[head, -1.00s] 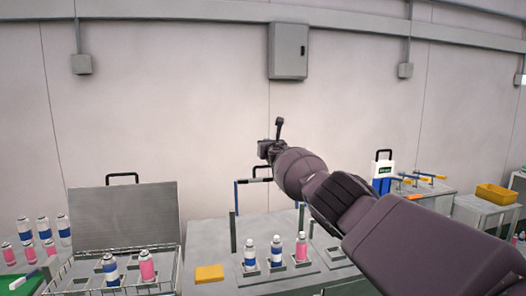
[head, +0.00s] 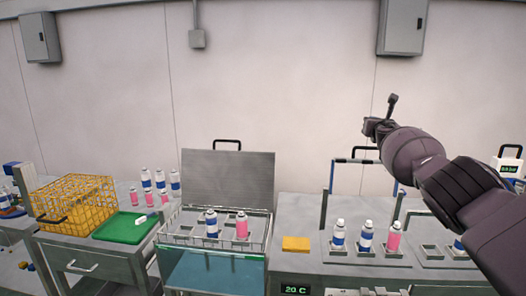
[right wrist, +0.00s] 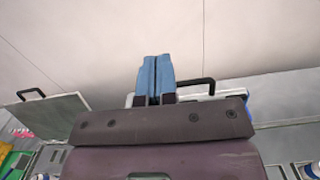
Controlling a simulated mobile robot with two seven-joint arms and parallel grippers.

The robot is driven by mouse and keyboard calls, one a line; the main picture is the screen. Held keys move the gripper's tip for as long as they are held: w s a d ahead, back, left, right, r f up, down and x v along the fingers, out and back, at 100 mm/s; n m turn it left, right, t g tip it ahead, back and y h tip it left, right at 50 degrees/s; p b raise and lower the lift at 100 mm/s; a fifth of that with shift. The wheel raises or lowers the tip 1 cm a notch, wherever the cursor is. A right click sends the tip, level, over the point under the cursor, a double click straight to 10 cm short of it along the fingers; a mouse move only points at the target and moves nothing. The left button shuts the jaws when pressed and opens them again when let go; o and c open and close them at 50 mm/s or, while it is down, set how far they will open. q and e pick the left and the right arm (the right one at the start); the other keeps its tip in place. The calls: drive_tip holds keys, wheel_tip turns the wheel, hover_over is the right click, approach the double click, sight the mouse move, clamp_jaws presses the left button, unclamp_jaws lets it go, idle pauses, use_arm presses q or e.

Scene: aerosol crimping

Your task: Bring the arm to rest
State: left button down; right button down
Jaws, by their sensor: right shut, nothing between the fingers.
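My right arm comes in from the right in the head view and is raised above the bench. Its gripper (head: 379,128) is up in front of the wall, clear of the cans. In the right wrist view the two blue fingers of the right gripper (right wrist: 155,80) are pressed together with nothing between them. My left gripper is in neither view.
A bench (head: 300,262) holds cans in holders and a yellow block (head: 296,244). Left of it stand a water bath (head: 212,270) with a raised lid (head: 228,178), a green mat (head: 125,228) and a yellow basket (head: 75,203). Free air surrounds the gripper.

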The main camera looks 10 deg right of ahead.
drive_tip(key=a+r+m+t+y, duration=0.3)
drive_tip(key=a+r+m, duration=0.4)
drive_tip(key=a+m, duration=0.5)
drive_tip(key=s+a+f+m+g+y, duration=0.1)
drive_tip(key=s+a+f+m, duration=0.3)
drive_tip(key=f, duration=0.5)
drive_tip(key=s+a+f+m+g+y+b, duration=0.1)
drive_tip(key=s+a+f+m+y, duration=0.15)
drive_tip(key=s+a+f, duration=0.4)
drive_tip(key=s+a+f+m+g+y, duration=0.1)
drive_tip(key=s+a+f+m, duration=0.4)
drive_tip(key=f, duration=0.6)
use_arm(q)
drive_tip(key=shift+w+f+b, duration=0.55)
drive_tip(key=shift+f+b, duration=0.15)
drive_tip(key=shift+b, duration=0.3)
use_arm(e)
drive_tip(key=s+d+f+m+g+h, duration=0.1)
drive_tip(key=s+d+f+m+g, duration=0.1)
drive_tip(key=s+f, duration=0.9)
drive_tip(key=s+d+f+m+g+h, duration=0.1)
drive_tip(key=s+d+f+m+g, duration=0.1)
drive_tip(key=s+f, duration=0.9)
drive_tip(key=s+d+f+m+g+h, duration=0.1)
drive_tip(key=s+d+f+m, duration=0.3)
drive_tip(key=s+f, duration=0.7)
drive_tip(key=s+g, duration=0.1)
drive_tip(key=s, duration=1)
drive_tip(key=shift+s+d+g, duration=0.3)
drive_tip(key=shift+s+d, duration=0.1)
